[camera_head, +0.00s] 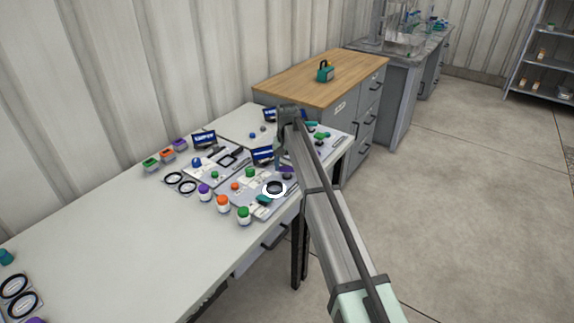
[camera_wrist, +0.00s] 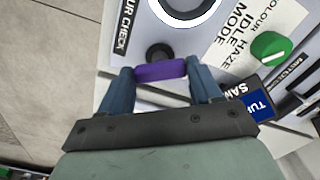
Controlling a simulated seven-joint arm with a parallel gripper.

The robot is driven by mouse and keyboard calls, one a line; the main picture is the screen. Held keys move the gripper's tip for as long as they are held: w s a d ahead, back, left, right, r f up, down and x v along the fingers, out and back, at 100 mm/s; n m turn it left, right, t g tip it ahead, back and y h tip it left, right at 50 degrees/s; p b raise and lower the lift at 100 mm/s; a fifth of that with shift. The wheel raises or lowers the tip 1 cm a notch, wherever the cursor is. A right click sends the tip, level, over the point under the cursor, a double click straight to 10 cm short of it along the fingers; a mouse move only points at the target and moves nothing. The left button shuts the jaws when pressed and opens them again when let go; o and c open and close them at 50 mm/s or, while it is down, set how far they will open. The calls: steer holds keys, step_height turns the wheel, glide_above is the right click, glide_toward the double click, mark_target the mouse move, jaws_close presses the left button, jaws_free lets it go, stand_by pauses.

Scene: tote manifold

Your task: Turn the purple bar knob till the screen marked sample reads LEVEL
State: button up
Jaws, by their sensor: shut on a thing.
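The purple bar knob (camera_wrist: 160,71) lies across the middle of the wrist view. My gripper (camera_wrist: 160,84) is shut on it, with one blue finger at each end of the bar. A blue screen (camera_wrist: 262,106) at the right, beside lettering beginning "SAM", shows white letters that look like "TUR"; the rest is cut off or hidden. In the head view my gripper (camera_head: 281,165) is low over the panel at the table's right part, and a blue screen (camera_head: 263,155) shows just left of it, its text too small to read.
A green knob (camera_wrist: 271,47) and a white-rimmed dark ring (camera_wrist: 185,8) are close to the purple knob. Several coloured jars, including a green one (camera_head: 244,215), stand along the panel's front. The table's left part (camera_head: 110,235) is mostly clear.

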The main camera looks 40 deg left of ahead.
mark_target(287, 167)
steer(key=shift+m, duration=0.3)
stand_by(0.4)
steer(key=o, duration=1.1)
steer(key=shift+c, duration=0.2)
steer(key=shift+r, duration=0.1)
step_height(287, 167, up, 14)
steer(key=shift+f, duration=0.2)
